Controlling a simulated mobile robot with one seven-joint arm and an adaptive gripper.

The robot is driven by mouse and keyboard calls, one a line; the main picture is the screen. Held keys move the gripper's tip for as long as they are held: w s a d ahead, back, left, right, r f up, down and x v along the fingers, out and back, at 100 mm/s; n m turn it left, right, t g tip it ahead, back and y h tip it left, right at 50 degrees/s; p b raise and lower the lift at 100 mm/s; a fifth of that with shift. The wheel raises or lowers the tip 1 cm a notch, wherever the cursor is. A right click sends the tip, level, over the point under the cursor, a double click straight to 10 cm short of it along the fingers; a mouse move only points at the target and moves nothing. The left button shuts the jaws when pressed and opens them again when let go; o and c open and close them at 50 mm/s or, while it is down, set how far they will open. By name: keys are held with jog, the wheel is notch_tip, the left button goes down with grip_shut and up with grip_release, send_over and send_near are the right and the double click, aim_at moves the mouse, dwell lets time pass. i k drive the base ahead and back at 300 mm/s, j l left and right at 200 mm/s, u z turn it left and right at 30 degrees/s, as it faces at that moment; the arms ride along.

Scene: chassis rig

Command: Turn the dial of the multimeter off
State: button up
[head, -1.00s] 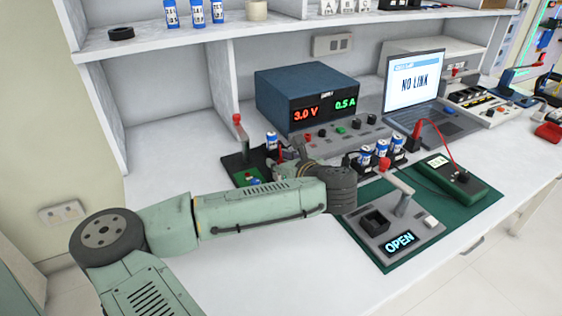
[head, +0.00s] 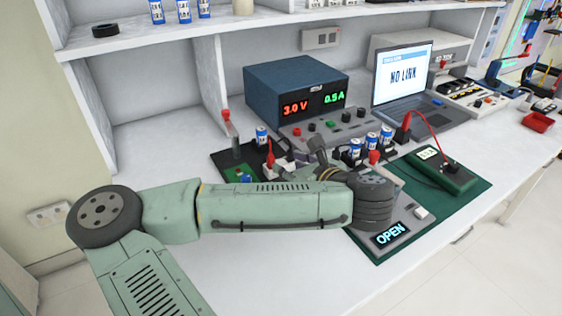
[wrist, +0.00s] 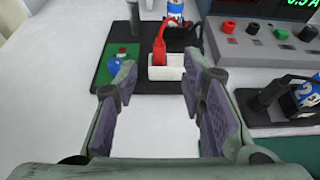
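The multimeter (head: 440,172) is a dark green box with a small light display, lying on the green mat at the right in the head view. A red lead arches from its top. Its dial is too small to make out. In the wrist view the multimeter does not show. My gripper (wrist: 160,82) is open and empty, its two padded fingers apart. In the head view my gripper (head: 318,152) is partly hidden by my own wrist. It is left of the multimeter, pointing toward the back of the bench, with several batteries between them.
A white holder (wrist: 178,70) with a red clip (wrist: 160,47) stands beyond my fingers. The power supply (head: 298,88) and its control panel are behind. The OPEN fixture (head: 390,234) is beside my wrist. Bare bench lies in front.

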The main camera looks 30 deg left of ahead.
aim_at(452, 167)
jog(key=k+l, duration=0.15)
jog(key=l, duration=0.15)
jog(key=k+l, duration=0.1)
jog(key=l, duration=0.25)
jog(key=k+l, duration=0.15)
jog(key=l, duration=0.15)
jog(key=k+l, duration=0.1)
jog(key=l, duration=0.25)
